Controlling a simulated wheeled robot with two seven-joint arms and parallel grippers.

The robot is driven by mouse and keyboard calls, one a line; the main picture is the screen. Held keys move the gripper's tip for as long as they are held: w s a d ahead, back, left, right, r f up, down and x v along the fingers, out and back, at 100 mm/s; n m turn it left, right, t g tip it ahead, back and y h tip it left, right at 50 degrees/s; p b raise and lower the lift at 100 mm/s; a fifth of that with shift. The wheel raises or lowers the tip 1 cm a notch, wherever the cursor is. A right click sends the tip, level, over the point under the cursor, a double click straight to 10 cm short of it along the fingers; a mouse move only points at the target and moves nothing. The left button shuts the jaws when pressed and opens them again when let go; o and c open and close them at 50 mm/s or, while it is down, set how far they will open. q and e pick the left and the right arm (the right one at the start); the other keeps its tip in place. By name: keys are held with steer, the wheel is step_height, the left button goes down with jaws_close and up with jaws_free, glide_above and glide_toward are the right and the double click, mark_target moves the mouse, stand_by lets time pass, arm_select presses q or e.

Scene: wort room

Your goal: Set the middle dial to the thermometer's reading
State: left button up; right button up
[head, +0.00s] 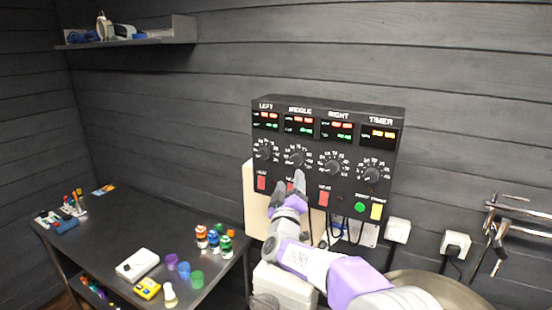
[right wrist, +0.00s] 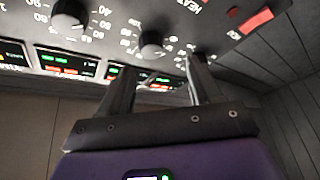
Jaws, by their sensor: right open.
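The black control panel (head: 345,190) on the wall has LEFT, MIDDLE, RIGHT and TIMER columns, each with a lit display and a dial. The middle dial (head: 297,159) is a dark round knob ringed by white numbers; its exact setting is too small to read. My right gripper (head: 293,178) is open just below it, in front of the middle column. In the right wrist view the dial (right wrist: 152,44) appears beyond and between the spread fingers, with no contact visible. The middle display (head: 299,125) shows red and green digits, unreadable here. I cannot identify a thermometer for sure. My left gripper is out of view.
The left dial (head: 264,149) and right dial (head: 332,163) flank the middle one closely. Red switches (head: 324,198) sit below. A dark table (head: 100,245) at left holds a white box (head: 138,264), a yellow device (head: 147,289), cups and bottles. A metal basin (head: 440,285) is lower right.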

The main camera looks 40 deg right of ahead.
mark_target(295, 163)
steer(key=shift+w+d+r+p, duration=0.15)
steer(key=shift+d+r+p, duration=0.15)
steer(key=shift+d+r, duration=0.3)
steer(key=shift+w+d+r+p, duration=0.15)
steer(key=shift+d+r+p, duration=0.1)
steer(key=shift+d+r, duration=0.3)
steer(key=x, duration=0.2)
steer(key=p+x, duration=0.1)
steer(key=shift+w+f, duration=0.25)
steer(key=shift+w, duration=0.15)
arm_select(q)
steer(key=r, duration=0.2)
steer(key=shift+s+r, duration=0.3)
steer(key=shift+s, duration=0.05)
arm_select(e)
steer(key=shift+w+d+r, duration=0.15)
steer(key=shift+d, duration=0.2)
steer(key=shift+w, duration=0.15)
